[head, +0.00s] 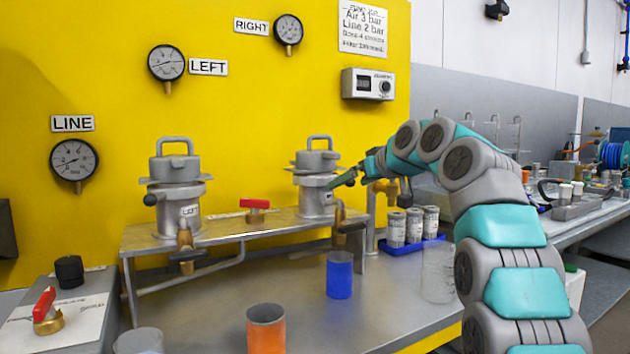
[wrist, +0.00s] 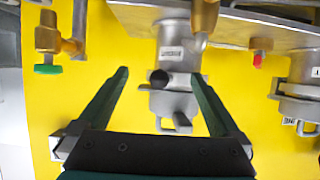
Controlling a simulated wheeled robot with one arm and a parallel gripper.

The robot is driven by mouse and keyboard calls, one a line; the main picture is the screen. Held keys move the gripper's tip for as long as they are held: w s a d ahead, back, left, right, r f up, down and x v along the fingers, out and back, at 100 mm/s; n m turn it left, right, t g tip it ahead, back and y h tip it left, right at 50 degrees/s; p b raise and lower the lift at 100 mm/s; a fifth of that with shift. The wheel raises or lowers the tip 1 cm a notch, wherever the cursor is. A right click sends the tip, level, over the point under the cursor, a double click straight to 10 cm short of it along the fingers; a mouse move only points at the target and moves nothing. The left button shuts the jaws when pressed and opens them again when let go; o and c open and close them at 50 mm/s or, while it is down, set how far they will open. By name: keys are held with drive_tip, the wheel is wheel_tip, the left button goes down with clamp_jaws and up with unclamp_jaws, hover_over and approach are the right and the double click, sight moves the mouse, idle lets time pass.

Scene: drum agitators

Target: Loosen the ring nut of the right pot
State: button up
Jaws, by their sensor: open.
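The right pot (head: 316,199) is a grey metal vessel with a looped handle on its lid, standing on the raised metal shelf. Its ring nut (head: 305,171) is the wide collar under the lid. In the wrist view the pot (wrist: 172,48) appears upside down, and a black ball knob (wrist: 158,77) sticks out at the collar. My gripper (wrist: 161,75) is open, with its two green fingers to either side of the knob in the picture. I cannot tell whether they touch anything. In the head view my gripper (head: 347,178) is at the right pot's right side, and the knob is not clear there.
The left pot (head: 177,197) stands on the same shelf (head: 235,230). A red-handled valve (head: 255,208) sits between the pots. Grey cans (head: 414,226) in a blue tray stand right of the shelf. Blue (head: 339,275) and orange (head: 266,330) cups stand in front.

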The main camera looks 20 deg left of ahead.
drive_tip(key=b+v, duration=0.2)
drive_tip(key=v, duration=0.5)
idle(0.5)
idle(0.3)
